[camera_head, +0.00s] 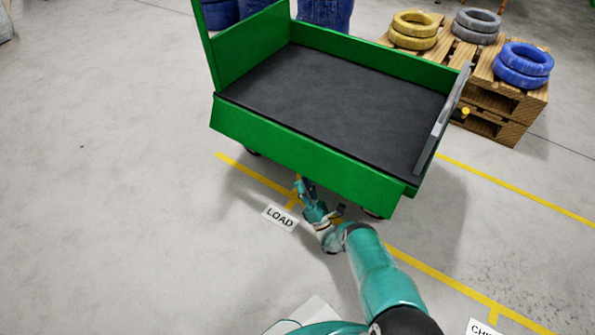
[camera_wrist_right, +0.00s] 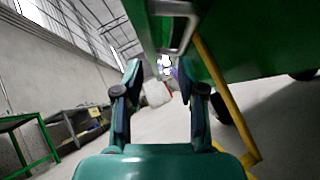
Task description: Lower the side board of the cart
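The green cart (camera_head: 292,45) with a dark flat bed (camera_head: 345,95) stands in the upper middle of the head view. Its near side board (camera_head: 290,155) hangs down below the bed edge, so the bed is open on that side. The far and left sides stand upright. My right gripper (camera_head: 318,197) is low in front of the hanging board, near the LOAD label. In the right wrist view, its fingers (camera_wrist_right: 161,85) are spread with nothing between them. A grey metal bracket (camera_wrist_right: 182,40) on green cart parts shows just above them. My left gripper is not in view.
A grey end board (camera_head: 442,120) stands at the cart's right end. A wooden pallet stack (camera_head: 505,105) with yellow, grey and blue tyres is at the right. Blue barrels (camera_head: 325,12) stand behind.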

